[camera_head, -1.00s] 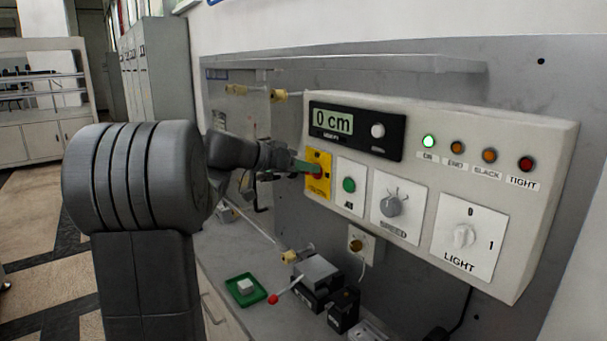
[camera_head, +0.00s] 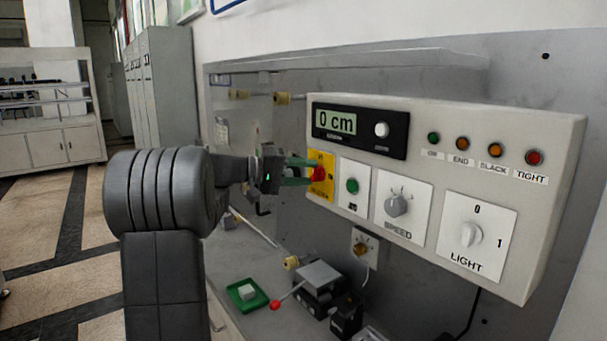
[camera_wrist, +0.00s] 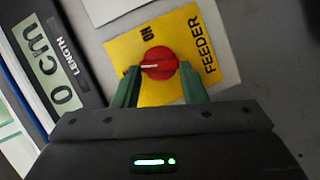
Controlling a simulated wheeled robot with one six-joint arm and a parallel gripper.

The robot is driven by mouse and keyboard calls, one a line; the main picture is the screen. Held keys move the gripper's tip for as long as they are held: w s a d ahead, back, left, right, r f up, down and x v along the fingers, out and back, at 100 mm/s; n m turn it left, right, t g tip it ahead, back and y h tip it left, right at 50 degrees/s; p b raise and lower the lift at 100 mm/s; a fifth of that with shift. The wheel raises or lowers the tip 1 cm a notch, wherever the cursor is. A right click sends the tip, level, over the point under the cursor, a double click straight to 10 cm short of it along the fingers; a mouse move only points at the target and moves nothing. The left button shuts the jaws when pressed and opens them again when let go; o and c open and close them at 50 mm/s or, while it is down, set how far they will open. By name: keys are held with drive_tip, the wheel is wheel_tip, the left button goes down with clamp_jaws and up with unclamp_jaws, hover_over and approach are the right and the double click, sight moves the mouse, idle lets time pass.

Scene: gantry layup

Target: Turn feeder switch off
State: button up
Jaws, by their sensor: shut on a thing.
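The feeder switch is a red rotary knob (camera_head: 319,174) on a yellow plate (camera_head: 319,194) at the left end of the control panel. In the wrist view, the red knob (camera_wrist: 159,58) sits between my green fingers, and its white line points left, away from the "ON" mark. The mark on that side is partly hidden by a finger. My gripper (camera_wrist: 161,70) is shut on the knob. In the head view, my gripper (camera_head: 309,172) reaches it from the left. The ON lamp (camera_head: 433,138) looks dark.
To the right of the switch are a green button (camera_head: 352,186), the SPEED knob (camera_head: 396,205) and the LIGHT knob (camera_head: 467,234). The display (camera_head: 335,122) reads 0 cm. Below, a green tray (camera_head: 232,297) and a red-tipped lever (camera_head: 276,304) stand on the bench.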

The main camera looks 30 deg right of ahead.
drive_tip(key=n, duration=0.1)
drive_tip(key=n+h, duration=0.1)
drive_tip(key=n, duration=0.1)
drive_tip(key=shift+f+g, duration=0.3)
drive_tip(key=shift+g, duration=0.1)
idle(0.4)
drive_tip(key=o, duration=1)
drive_tip(key=shift+w, duration=0.1)
drive_tip(key=b+v, duration=0.2)
drive_tip(key=v, duration=1.2)
drive_tip(key=shift+f+b, duration=0.25)
drive_tip(key=shift+b, duration=0.15)
drive_tip(key=shift+d, duration=0.15)
